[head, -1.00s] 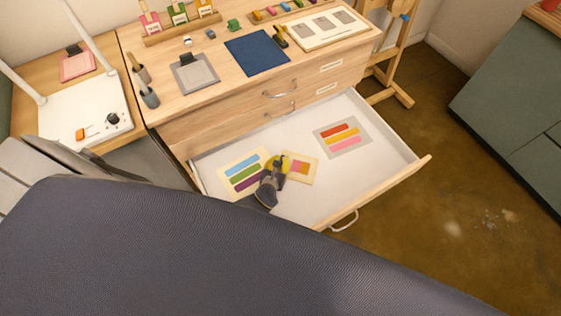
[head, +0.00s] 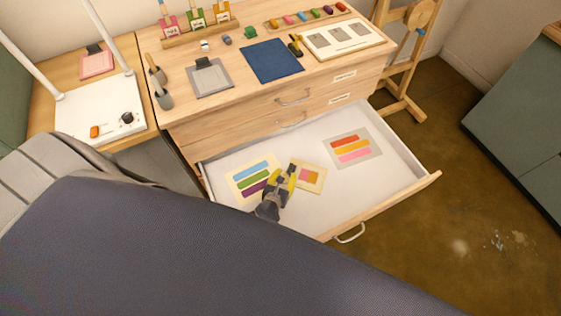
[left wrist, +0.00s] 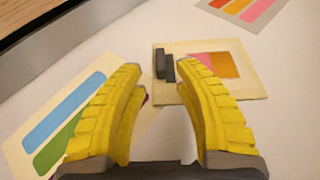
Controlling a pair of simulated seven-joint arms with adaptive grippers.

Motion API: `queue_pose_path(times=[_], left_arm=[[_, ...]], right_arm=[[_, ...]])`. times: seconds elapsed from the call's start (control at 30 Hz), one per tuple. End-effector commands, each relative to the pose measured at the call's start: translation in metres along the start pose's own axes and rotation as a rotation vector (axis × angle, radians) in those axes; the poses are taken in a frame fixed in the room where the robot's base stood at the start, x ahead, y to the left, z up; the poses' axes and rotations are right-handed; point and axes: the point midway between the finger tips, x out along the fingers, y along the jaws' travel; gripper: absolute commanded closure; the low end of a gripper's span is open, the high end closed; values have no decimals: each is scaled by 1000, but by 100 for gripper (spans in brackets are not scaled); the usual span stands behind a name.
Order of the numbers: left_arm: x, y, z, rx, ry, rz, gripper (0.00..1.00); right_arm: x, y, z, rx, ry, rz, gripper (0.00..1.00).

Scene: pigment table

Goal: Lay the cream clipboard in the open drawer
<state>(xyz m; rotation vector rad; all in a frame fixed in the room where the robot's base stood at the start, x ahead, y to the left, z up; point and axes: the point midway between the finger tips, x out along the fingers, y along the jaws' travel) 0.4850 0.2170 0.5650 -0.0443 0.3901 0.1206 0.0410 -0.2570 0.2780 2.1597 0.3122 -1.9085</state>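The cream clipboard (head: 304,185) lies flat on the floor of the open drawer (head: 406,193). It carries pink and orange patches, and in the left wrist view the board (left wrist: 238,90) shows a dark clip (left wrist: 163,66) at its left edge. My left gripper (head: 286,174) is inside the drawer at the clipboard's left side and covers part of that edge. In the left wrist view its yellow fingers (left wrist: 164,68) stand apart with nothing held between them, and the clip shows beyond their tips. My right gripper is not in view.
A card with blue, green and purple stripes (head: 240,178) lies left of the clipboard, partly behind the gripper. A card with red, orange and pink stripes (head: 373,160) lies to the right. A grey clipboard (head: 209,84) and blue cloth (head: 272,61) lie on the cabinet top.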

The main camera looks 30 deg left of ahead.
Motion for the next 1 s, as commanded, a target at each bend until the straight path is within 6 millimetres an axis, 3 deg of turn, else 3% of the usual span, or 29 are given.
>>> queue_pose_path(times=[0.2, 0.4, 1.0], left_arm=[[-37, 0, 0, -3, 1, 0, 68], [-58, 0, 0, -2, 0, 0, 68], [-69, 0, 1, -1, -1, 0, 68]], right_arm=[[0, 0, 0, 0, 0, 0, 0], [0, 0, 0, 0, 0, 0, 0], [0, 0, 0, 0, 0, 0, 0]])
